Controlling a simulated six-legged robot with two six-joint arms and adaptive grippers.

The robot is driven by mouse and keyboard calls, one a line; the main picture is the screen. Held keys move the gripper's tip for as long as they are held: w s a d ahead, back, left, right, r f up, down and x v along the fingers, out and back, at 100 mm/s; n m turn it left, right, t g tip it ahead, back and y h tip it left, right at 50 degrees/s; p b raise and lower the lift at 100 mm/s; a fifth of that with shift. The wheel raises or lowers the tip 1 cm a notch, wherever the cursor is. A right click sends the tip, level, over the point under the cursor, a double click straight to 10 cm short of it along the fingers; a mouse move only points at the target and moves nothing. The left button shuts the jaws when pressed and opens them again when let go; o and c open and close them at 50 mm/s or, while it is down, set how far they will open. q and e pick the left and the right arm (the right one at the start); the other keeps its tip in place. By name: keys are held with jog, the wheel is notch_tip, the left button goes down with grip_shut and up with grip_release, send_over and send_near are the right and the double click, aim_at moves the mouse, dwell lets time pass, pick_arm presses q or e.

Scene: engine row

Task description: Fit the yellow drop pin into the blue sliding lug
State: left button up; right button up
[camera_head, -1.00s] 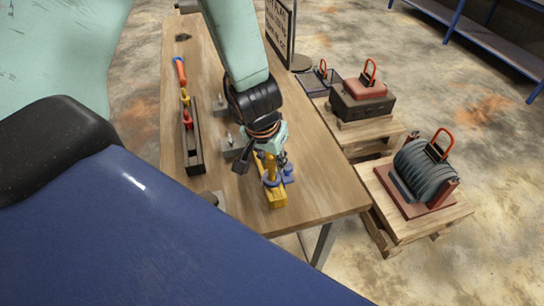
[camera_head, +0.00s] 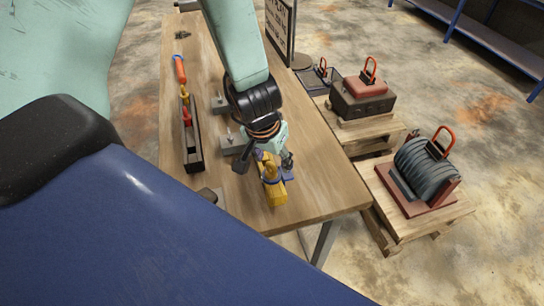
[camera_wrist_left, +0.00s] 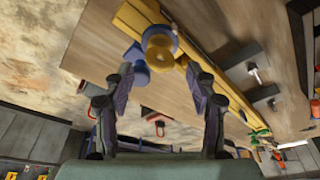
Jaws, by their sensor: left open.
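The yellow drop pin (camera_head: 269,171) is near the right front of the workbench, below my left gripper (camera_head: 266,163). Its ringed head (camera_wrist_left: 159,46) shows in the left wrist view, against blue parts. The blue sliding lug (camera_head: 288,175) shows beside the pin, and its blue knob (camera_wrist_left: 136,66) shows in the wrist view. I cannot tell how deep the pin sits in the lug. Both are at a yellow rail (camera_head: 277,196). My left gripper's fingers (camera_wrist_left: 160,100) are spread, with nothing between them. My right gripper is not in view.
A dark narrow tray (camera_head: 192,158) with a red, orange and yellow piece lies left on the workbench (camera_head: 310,185). Grey brackets (camera_head: 232,145) with studs stand near my gripper. Pallets with a ribbed grey part (camera_head: 425,170) and a red-topped box (camera_head: 362,97) stand on the right.

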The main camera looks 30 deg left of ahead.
pick_arm(q)
jog(key=v, duration=1.2)
dwell(0.8)
jog(key=shift+s, duration=0.1)
dwell(0.6)
